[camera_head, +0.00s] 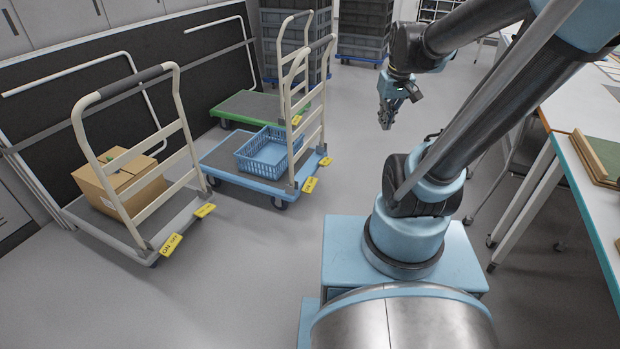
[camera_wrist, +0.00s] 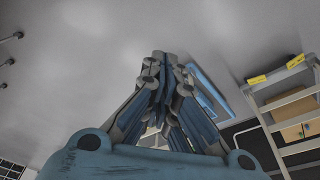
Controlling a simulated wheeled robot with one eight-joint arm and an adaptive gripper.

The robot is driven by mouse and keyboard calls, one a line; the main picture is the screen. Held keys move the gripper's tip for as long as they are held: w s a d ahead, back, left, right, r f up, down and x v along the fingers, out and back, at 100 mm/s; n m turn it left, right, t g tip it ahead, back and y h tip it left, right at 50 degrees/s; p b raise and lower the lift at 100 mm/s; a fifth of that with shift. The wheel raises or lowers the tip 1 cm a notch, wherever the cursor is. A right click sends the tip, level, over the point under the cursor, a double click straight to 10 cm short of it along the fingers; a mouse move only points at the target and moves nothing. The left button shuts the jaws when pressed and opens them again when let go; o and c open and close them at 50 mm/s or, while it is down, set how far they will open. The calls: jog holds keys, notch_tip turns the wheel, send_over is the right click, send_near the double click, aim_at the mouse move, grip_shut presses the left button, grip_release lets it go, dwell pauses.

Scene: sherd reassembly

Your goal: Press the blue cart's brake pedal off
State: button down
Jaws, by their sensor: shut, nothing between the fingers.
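The blue cart (camera_head: 232,175) stands in the middle of the head view, with a grey deck top, a cream handle on its right side and a blue basket (camera_head: 266,153) on it. Two yellow pedals show at its handle end, a nearer one (camera_head: 310,184) and a farther one (camera_head: 325,161); their lettering is too small to read. My gripper (camera_head: 386,124) is shut and empty, in the air to the right of the cart and apart from it. In the wrist view my gripper (camera_wrist: 160,62) partly hides a blue edge, seemingly the blue cart (camera_wrist: 209,92); its pedals cannot be made out there.
A grey cart (camera_head: 190,215) with a cardboard box (camera_head: 121,184) stands at left, with yellow pedals (camera_head: 171,244). A green cart (camera_head: 247,107) stands behind the blue one. Stacked grey crates (camera_head: 361,30) are at the back. A white table (camera_head: 575,105) is at right. Floor between is clear.

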jog(key=w+a+f+n, duration=0.1)
jog(key=w+a, duration=0.1)
jog(key=w, duration=0.5)
jog(key=w+a+f+n, duration=0.1)
jog(key=w+a+n, duration=0.15)
jog(key=w, duration=0.55)
jog(key=n+y, duration=0.2)
jog(key=n, duration=0.5)
send_over(308, 179)
jog(key=s+d, duration=0.3)
notch_tip(308, 179, down, 40)
jog(key=shift+s+d+f, duration=0.1)
jog(key=shift+s+f, duration=0.05)
jog(key=shift+f, duration=0.25)
jog(key=x, duration=1.2)
jog(key=shift+s+d+f, duration=0.1)
jog(key=shift+d+f, duration=0.1)
jog(key=shift+f, duration=0.8)
